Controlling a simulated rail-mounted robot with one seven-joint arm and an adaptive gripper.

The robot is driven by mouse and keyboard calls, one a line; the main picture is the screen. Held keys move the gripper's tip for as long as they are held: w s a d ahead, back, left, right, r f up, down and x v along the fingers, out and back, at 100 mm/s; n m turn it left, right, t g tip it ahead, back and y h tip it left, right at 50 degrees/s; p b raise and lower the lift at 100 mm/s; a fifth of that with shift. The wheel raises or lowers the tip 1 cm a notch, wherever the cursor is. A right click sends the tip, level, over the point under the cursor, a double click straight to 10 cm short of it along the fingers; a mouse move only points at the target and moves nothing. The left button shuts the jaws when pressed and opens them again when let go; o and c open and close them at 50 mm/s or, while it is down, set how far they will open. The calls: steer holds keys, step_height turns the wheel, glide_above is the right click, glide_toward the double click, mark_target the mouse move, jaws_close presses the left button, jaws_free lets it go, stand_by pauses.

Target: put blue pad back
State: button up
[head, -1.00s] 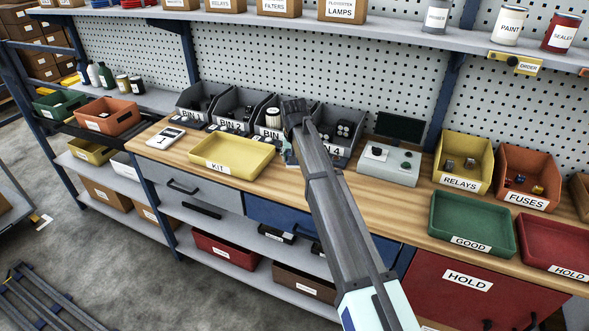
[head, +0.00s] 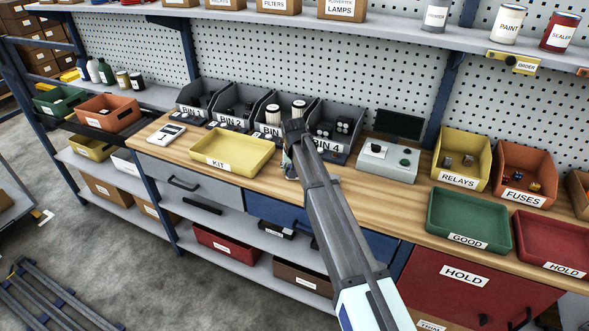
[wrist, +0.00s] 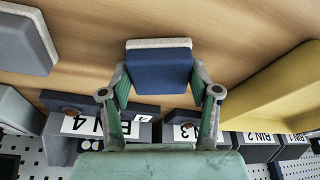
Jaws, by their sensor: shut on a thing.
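In the wrist view the blue pad (wrist: 158,70), a blue block with a pale layer along one edge, is held between the two green-grey fingers of my gripper (wrist: 159,76). Its far side is over the wooden bench top. I cannot tell whether it touches the bench. In the head view my gripper (head: 291,160) is in front of the bins, right of the yellow kit tray (head: 232,152). There my own arm hides most of the fingers and the pad.
Several grey bins stand behind, including BIN 4 (head: 335,140). A grey block with a pale edge (wrist: 25,40) lies beside the pad in the wrist view. A grey control box (head: 388,165) stands to the right, then a green GOOD tray (head: 468,215). Bare wood lies between.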

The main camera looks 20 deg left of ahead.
steer(key=o, duration=1.1)
steer(key=shift+f, duration=0.1)
steer(key=b+v, duration=0.2)
steer(key=v, duration=1)
steer(key=shift+r+b, duration=0.2)
steer(key=shift+b, duration=0.2)
